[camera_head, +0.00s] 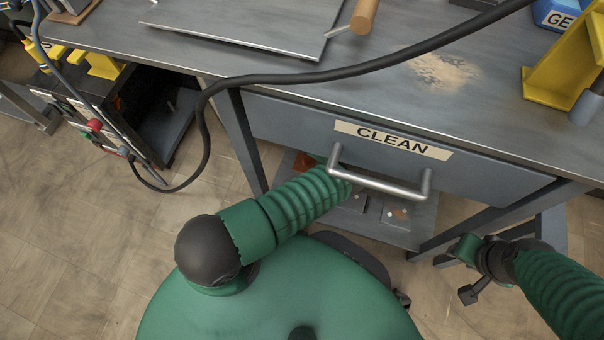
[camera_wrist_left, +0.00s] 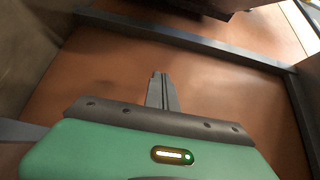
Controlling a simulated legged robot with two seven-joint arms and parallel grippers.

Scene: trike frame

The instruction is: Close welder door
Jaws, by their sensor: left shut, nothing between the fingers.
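The welder (camera_head: 95,120), a dark box with a light front panel, red and green connectors and yellow parts on top, stands at the left beside the workbench. Its side facing right shows a dark opening with a grey panel (camera_head: 172,135) standing out; I cannot tell for sure that this is the door. My left arm reaches under the bench drawer, which hides its gripper in the head view. In the left wrist view my left gripper (camera_wrist_left: 158,78) is shut and empty over an orange-brown surface. My right gripper (camera_head: 470,270) appears open and empty at the lower right.
The grey workbench (camera_head: 300,70) has a drawer labelled CLEAN (camera_head: 480,176) with a metal handle. A thick black cable (camera_head: 300,77) crosses the bench and hangs down near the welder. Bench legs and a low shelf (camera_head: 395,232) stand below. Tiled floor (camera_head: 70,240) at left is clear.

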